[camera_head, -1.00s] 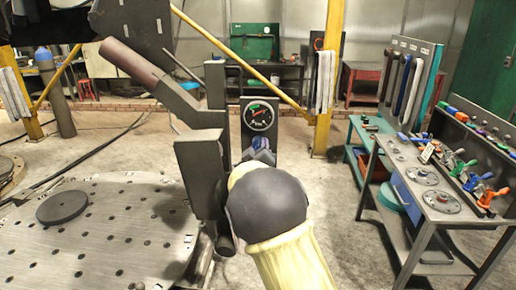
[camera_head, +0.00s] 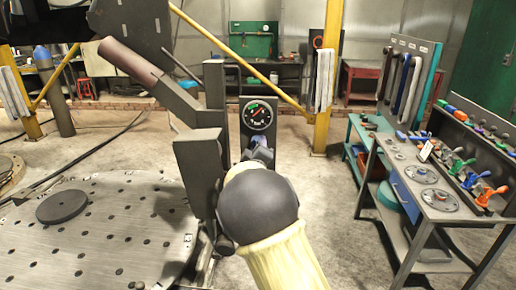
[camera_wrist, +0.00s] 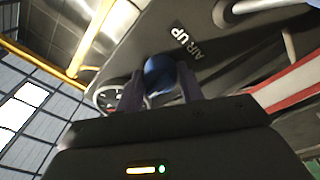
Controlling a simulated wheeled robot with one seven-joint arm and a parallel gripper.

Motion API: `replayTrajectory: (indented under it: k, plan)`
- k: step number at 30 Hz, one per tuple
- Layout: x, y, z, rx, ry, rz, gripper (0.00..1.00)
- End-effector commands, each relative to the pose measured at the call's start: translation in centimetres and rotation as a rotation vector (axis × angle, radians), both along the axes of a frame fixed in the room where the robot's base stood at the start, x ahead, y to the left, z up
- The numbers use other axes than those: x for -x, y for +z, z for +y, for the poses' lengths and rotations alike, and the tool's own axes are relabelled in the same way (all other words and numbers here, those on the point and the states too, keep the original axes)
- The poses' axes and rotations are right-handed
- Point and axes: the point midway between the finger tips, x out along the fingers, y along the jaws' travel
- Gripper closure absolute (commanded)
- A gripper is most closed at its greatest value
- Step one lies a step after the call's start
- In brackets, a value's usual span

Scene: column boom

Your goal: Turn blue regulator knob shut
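The blue knob (camera_wrist: 159,75) shows in the wrist view, between the two fingertips of my gripper (camera_wrist: 161,82). One finger is on each side of it. The fingers look open; any gap to the knob is too small to make out. The knob sits on a dark panel (camera_wrist: 215,40) with an "AIR UP" label (camera_wrist: 187,41). In the head view the panel (camera_head: 246,132) stands upright, with a round gauge (camera_head: 258,115) above the knob. My gripper (camera_head: 258,153) is at the panel's lower part there, largely hidden by my own wrist.
A perforated round metal table (camera_head: 120,235) with a dark disc (camera_head: 62,206) lies to the left. Dark blocks (camera_head: 200,165) stand just left of the panel. A workbench (camera_head: 425,190) with coloured-handled tools is on the right. Floor between panel and bench is clear.

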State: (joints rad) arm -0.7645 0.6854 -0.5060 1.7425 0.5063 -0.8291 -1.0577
Motion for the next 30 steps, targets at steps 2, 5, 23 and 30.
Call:
replayTrajectory:
  k: [2,5,23,30]
  plan:
    - [0.0,0.1,0.2,0.001,0.003,-0.002,0.48]
    - [0.0,0.1,0.1,0.000,0.003,-0.002,0.42]
    - [4.0,-0.5,0.1,-0.003,0.003,-0.002,0.42]
    - [8.7,-0.9,0.1,-0.004,0.004,0.000,0.42]
